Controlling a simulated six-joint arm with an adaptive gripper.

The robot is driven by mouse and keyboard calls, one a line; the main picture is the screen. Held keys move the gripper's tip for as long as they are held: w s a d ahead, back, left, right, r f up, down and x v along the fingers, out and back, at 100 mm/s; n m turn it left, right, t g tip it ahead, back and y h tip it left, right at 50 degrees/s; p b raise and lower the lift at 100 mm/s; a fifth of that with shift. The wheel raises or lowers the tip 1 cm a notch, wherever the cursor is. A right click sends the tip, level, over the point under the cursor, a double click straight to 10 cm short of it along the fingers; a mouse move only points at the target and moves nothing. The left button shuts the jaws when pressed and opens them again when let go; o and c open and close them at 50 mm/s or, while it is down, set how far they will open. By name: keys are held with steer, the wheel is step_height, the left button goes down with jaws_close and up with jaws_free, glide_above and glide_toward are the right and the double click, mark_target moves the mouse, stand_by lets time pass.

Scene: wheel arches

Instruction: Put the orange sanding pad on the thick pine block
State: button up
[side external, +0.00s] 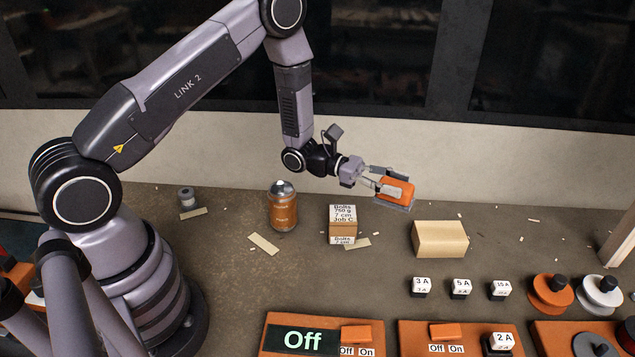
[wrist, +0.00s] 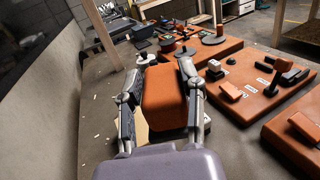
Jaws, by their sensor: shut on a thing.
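The orange sanding pad (side external: 396,190) has an orange upper body and a grey underside. My gripper (side external: 384,185) is shut on it and holds it in the air, a little tilted, above and to the left of the thick pine block in the side view. In the wrist view the pad (wrist: 170,98) sits between both fingers of my gripper (wrist: 162,65). The thick pine block (side external: 439,239) lies on the bench with its top bare. In the wrist view the pad mostly hides a pale piece below it, likely the block (wrist: 142,130).
A cardboard bolts box (side external: 342,224) and an orange-brown can (side external: 283,207) stand left of the block. Small fuse blocks (side external: 461,288) and orange switch panels (side external: 460,338) lie in front. Orange and white knobs (side external: 552,293) stand at the right. Wood scraps (side external: 263,244) lie about.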

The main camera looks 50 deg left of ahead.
steer(key=w+d+f, duration=0.1)
steer(key=w+f, duration=0.2)
steer(key=w, duration=0.1)
steer(key=w+d+f, duration=0.2)
steer(key=w+f, duration=0.1)
steer(key=w, duration=0.1)
steer(key=w+d+f, duration=0.2)
steer(key=w+f, duration=0.1)
steer(key=w, duration=0.2)
steer(key=shift+w+f, duration=0.2)
steer(key=shift+f, duration=1.55)
steer(key=o, duration=1.2)
steer(key=shift+f, duration=0.15)
steer(key=shift+c, duration=0.2)
